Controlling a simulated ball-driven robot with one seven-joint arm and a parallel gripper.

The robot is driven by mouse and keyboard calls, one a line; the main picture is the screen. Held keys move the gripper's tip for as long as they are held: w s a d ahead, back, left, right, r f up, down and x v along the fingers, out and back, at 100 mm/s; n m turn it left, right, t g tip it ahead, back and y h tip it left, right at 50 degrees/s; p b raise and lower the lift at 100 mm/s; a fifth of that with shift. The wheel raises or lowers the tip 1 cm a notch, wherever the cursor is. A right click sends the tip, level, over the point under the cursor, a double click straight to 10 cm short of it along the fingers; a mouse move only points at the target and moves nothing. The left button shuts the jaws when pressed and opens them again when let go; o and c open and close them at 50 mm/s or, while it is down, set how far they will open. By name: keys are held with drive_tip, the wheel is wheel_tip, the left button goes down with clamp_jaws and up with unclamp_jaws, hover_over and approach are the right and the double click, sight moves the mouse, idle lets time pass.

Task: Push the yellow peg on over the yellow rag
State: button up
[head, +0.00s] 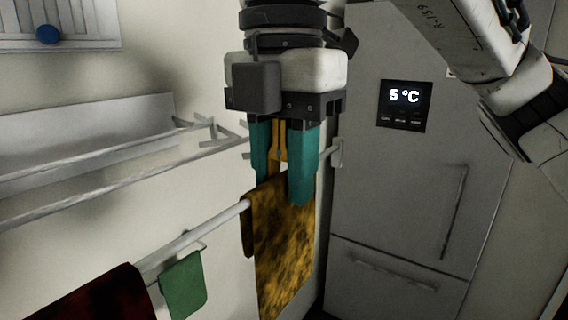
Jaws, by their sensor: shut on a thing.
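The yellow peg (279,140) is held upright between the teal fingers of my gripper (283,165). My gripper points down and is shut on the peg. The yellow rag (285,245), dark-mottled, hangs folded over the white rail (195,235) directly below my gripper. The peg's lower end is at about the rag's top fold; I cannot tell whether it touches or straddles it. The right finger overlaps the rag's upper part in the picture.
A small green cloth (183,286) and a dark red cloth (98,300) hang further left. More rails (100,160) run along the wall behind. A grey fridge (400,190) with a display stands at the right. A blue round thing (48,34) is at the upper left.

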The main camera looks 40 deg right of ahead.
drive_tip(key=shift+f, duration=0.5)
drive_tip(key=o, duration=1.1)
wheel_tip(320, 180, up, 2)
drive_tip(key=shift+r+p, duration=0.2)
drive_tip(key=shift+p, duration=0.85)
drive_tip(key=shift+r, duration=2.3)
drive_tip(key=shift+d, duration=0.1)
